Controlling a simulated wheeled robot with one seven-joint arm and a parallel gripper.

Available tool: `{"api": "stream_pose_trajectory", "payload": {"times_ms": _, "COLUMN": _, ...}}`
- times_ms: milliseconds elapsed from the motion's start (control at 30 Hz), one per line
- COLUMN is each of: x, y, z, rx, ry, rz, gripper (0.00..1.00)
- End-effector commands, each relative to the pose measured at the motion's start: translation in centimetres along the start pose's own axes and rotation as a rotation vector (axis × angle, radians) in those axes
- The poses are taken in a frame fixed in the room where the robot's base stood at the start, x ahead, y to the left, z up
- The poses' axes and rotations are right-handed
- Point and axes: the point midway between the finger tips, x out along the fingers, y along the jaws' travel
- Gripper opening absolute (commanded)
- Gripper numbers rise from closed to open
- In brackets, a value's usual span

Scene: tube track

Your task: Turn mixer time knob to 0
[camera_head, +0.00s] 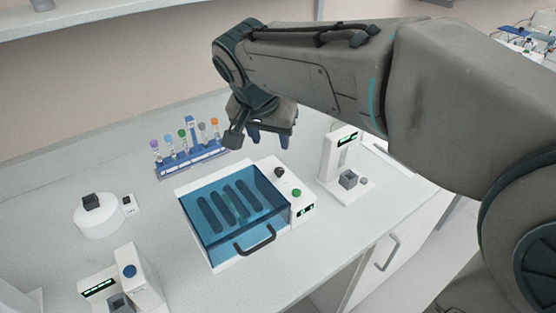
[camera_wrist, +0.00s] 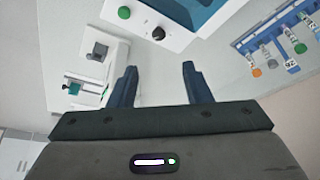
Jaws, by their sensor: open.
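The mixer appears to be the white box with a clear blue lid (camera_head: 235,205) and dark slots under it. On its right-hand panel are a black knob (camera_head: 280,171), a green knob or button (camera_head: 296,193) and a small display (camera_head: 305,211). I cannot read which knob is the time knob. My gripper (camera_head: 269,140) is above and behind the panel, open and empty, fingers pointing down. In the wrist view the black knob (camera_wrist: 158,33) lies beyond my open fingertips (camera_wrist: 160,68), roughly midway between them, and the green knob (camera_wrist: 124,12) is to its left. Nothing is touched.
A blue rack (camera_head: 190,160) with several coloured-cap tubes stands behind the mixer. A white device with a display (camera_head: 340,160) stands to the right, close to the panel. A round white device (camera_head: 98,215) and another display unit (camera_head: 125,280) stand left.

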Motion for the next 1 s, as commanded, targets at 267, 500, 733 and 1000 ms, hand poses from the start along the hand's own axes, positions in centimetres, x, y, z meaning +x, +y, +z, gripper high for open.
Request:
{"api": "stream_pose_trajectory", "payload": {"times_ms": 267, "x": 5.1, "y": 0.2, "z": 0.1, "rx": 0.0, "ry": -0.005, "rz": 0.006, "gripper": 0.44}}
{"api": "stream_pose_trajectory", "payload": {"times_ms": 500, "x": 10.0, "y": 0.2, "z": 0.1, "rx": 0.0, "ry": -0.004, "rz": 0.005, "gripper": 0.44}}
{"api": "stream_pose_trajectory", "payload": {"times_ms": 733, "x": 12.7, "y": 0.2, "z": 0.0, "rx": 0.0, "ry": -0.002, "rz": 0.003, "gripper": 0.44}}
{"api": "stream_pose_trajectory", "payload": {"times_ms": 1000, "x": 13.3, "y": 0.2, "z": 0.0, "rx": 0.001, "ry": -0.001, "rz": 0.001, "gripper": 0.44}}
